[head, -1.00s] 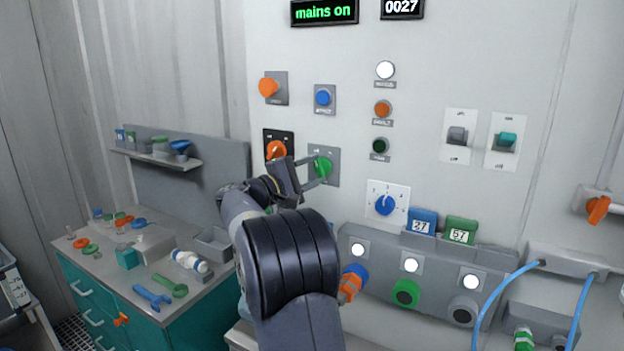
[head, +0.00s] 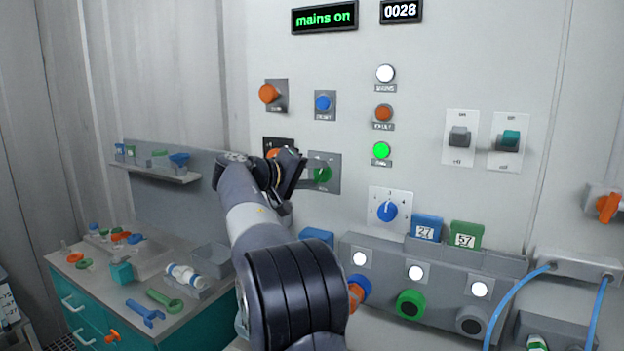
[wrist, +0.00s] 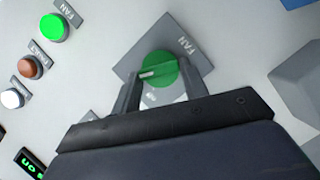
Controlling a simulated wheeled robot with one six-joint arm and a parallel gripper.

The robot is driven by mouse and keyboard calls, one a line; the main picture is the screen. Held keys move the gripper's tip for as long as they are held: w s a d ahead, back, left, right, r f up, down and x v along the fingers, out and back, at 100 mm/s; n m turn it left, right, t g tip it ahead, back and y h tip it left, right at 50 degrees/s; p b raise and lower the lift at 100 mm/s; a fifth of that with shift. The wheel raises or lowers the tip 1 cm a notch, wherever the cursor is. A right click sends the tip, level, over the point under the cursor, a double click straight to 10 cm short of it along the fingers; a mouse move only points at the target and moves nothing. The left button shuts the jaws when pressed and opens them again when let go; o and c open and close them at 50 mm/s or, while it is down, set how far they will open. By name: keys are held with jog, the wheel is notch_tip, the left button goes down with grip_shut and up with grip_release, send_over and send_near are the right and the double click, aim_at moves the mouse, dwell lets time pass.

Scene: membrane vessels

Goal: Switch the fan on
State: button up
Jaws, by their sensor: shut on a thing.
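The green fan knob (head: 322,174) sits on its grey plate on the panel, partly hidden by my gripper in the head view. In the wrist view the fan knob (wrist: 158,70) lies between the two fingers, on a plate marked FAN. My gripper (wrist: 165,88) is shut on the knob; in the head view my gripper (head: 312,172) reaches it from the left. The green fan lamp (head: 381,151) is lit, and the lamp (wrist: 52,27) also glows in the wrist view.
An orange knob (head: 272,153) is close to my gripper on the left, partly covered. A blue button (head: 323,103) is above, and a blue dial (head: 387,211) is lower right. A bench with loose parts stands at the left. The display (head: 324,18) reads "mains on".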

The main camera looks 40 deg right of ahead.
jog(key=shift+m, duration=0.3)
dwell(0.4)
jog(key=o, duration=1)
jog(key=a, duration=0.3)
jog(key=a+r+b, duration=0.1)
jog(key=a, duration=0.3)
jog(key=a+r, duration=0.1)
jog(key=a, duration=0.2)
jog(key=shift+s+a+r+b, duration=0.1)
jog(key=shift+s+a+b, duration=0.15)
jog(key=shift+s+b, duration=0.05)
jog(key=d, duration=0.3)
jog(key=d+f+p, duration=0.1)
jog(key=d, duration=0.3)
jog(key=d+f, duration=0.1)
jog(key=d, duration=0.2)
jog(key=shift+w+d+p, duration=0.25)
jog(key=shift+p, duration=0.05)
jog(key=shift+f, duration=0.1)
